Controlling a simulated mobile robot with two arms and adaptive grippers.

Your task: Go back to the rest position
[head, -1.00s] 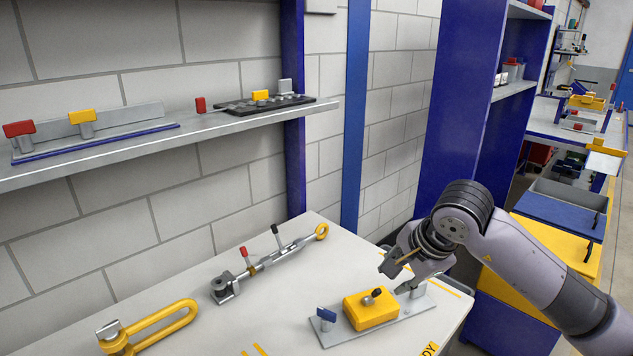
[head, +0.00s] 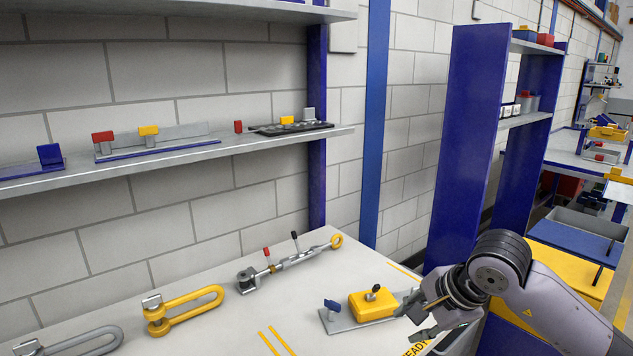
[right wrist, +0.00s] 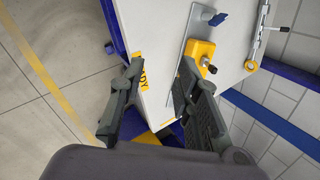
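My right gripper (head: 417,320) is at the right end of the white table (head: 240,325), beside the plate with the yellow block. In the right wrist view its two fingers (right wrist: 158,92) are spread, with nothing held between them. The table's edge and part of the floor show beyond and between them. The yellow block (head: 366,306) with a black-topped knob sits on a grey plate (head: 340,323) that also carries a blue clamp (head: 332,305). My left gripper is not in view.
A turnbuckle-like rod (head: 290,259) and a yellow shackle (head: 190,305) lie on the table; a grey shackle (head: 85,342) is at lower left. A wall shelf (head: 240,143) holds small coloured parts. A blue rack (head: 466,140) and yellow cabinet (head: 560,270) stand right.

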